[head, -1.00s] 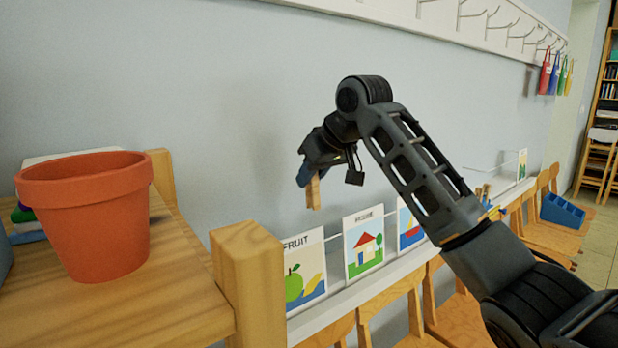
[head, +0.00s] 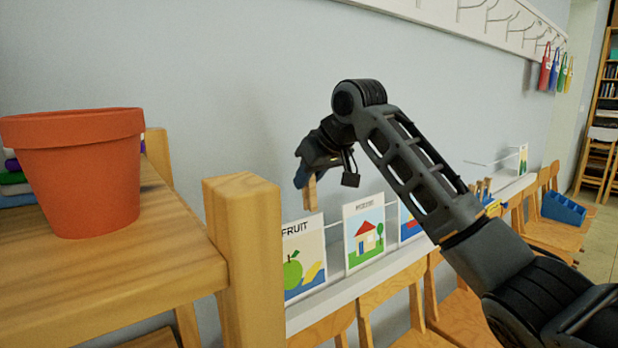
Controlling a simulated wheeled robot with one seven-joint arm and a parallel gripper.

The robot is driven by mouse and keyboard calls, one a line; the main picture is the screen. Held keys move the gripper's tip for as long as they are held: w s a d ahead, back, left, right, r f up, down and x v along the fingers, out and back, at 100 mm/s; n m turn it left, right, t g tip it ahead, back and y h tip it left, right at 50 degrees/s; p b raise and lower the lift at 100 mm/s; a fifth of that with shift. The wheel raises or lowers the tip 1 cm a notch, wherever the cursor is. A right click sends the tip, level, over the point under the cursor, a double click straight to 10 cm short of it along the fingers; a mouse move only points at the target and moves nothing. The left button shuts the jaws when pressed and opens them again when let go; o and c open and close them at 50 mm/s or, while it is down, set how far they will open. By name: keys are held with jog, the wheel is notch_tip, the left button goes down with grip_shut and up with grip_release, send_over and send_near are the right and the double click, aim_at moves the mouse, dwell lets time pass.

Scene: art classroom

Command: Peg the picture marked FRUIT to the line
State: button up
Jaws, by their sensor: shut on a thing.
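The picture marked FRUIT (head: 301,262) shows a green apple and a yellow shape. It stands on the white ledge against the wall, its left side partly hidden by a wooden post. The line (head: 334,224) is thin and pale and runs along the ledge at the pictures' upper part. My gripper (head: 309,186) is shut on a wooden peg (head: 310,196) that points down. In the picture, the peg is just above the top right of the FRUIT picture; whether it touches it I cannot tell.
A house picture (head: 364,234) and another picture (head: 408,222) stand to the right. A wooden shelf unit with a post (head: 243,255) and an orange pot (head: 78,175) fills the left. Wooden chairs (head: 390,300) line the ledge. A blue bin (head: 563,209) is far right.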

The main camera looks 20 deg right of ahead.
aim_at(314, 198)
jog(key=shift+s+f+b, duration=0.2)
jog(key=shift+f+b, duration=0.95)
jog(key=shift+f, duration=0.15)
jog(key=shift+s+d+f, duration=0.1)
jog(key=shift+s+f, duration=0.1)
jog(key=shift+f, duration=1.35)
jog(key=o, duration=0.9)
jog(key=shift+o, duration=1)
jog(key=shift+r, duration=0.1)
jog(key=shift+p+v, duration=3.05)
jog(key=shift+v, duration=0.45)
